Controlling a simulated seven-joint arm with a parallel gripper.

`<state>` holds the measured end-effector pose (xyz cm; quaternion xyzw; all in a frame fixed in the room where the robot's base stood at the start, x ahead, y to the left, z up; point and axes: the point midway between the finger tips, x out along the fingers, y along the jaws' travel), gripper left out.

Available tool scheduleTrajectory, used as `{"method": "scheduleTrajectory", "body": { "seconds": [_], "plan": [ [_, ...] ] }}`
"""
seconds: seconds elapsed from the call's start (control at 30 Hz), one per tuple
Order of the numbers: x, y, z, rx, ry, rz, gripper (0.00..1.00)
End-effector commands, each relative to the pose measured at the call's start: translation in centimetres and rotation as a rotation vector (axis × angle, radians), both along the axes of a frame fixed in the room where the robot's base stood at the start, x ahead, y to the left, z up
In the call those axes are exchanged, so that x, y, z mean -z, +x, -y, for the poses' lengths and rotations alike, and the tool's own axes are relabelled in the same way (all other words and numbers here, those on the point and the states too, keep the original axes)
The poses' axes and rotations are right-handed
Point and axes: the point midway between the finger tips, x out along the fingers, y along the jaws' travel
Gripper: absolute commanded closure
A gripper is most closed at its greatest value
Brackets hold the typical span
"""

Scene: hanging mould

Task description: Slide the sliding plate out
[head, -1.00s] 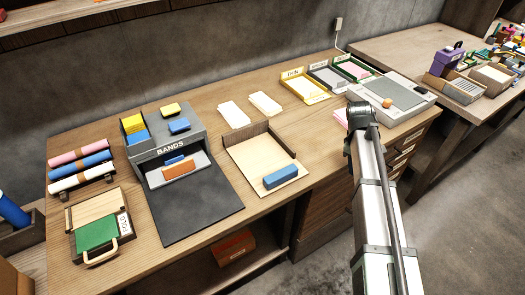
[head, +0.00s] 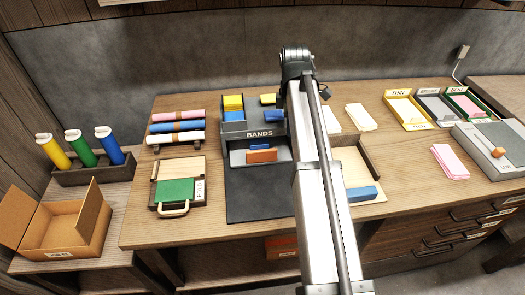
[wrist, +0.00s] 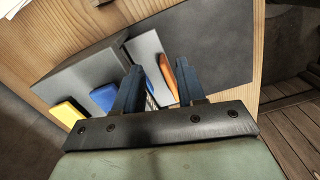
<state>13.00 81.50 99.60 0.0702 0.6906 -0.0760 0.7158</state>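A green plate (head: 175,190) with a pale loop handle (head: 174,209) lies in a dark-edged wooden frame (head: 190,165) at the front left of the bench. It looks like the sliding plate, though no label confirms this. The handle points toward the bench's front edge. My gripper (wrist: 158,67) shows in the wrist view with its two dark blue fingers apart and no object clearly held between them. It is above the grey BANDS box (wrist: 90,85), away from the green plate. In the head view my arm hides the gripper's fingers.
The BANDS box (head: 235,140) holds blue, yellow and orange blocks, with a dark mat (head: 255,205) in front. Rolls (head: 178,127) lie behind the wooden frame. An open carton (head: 60,222) and coloured tubes (head: 80,148) stand left. A wooden tray (head: 375,170) is right of my arm.

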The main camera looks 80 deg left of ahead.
Motion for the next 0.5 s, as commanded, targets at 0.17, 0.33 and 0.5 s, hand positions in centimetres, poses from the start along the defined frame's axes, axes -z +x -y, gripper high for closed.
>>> {"method": "scheduleTrajectory", "body": {
  "seconds": [0.17, 0.33, 0.5],
  "plan": [
    [-1.5, -6.3, -1.0, -0.147, 0.006, -0.025, 0.61],
    [-1.9, -8.6, -1.1, -0.204, 0.008, -0.034, 0.61],
    [-0.8, -8.8, -1.1, -0.21, 0.007, -0.036, 0.61]
  ]
}}
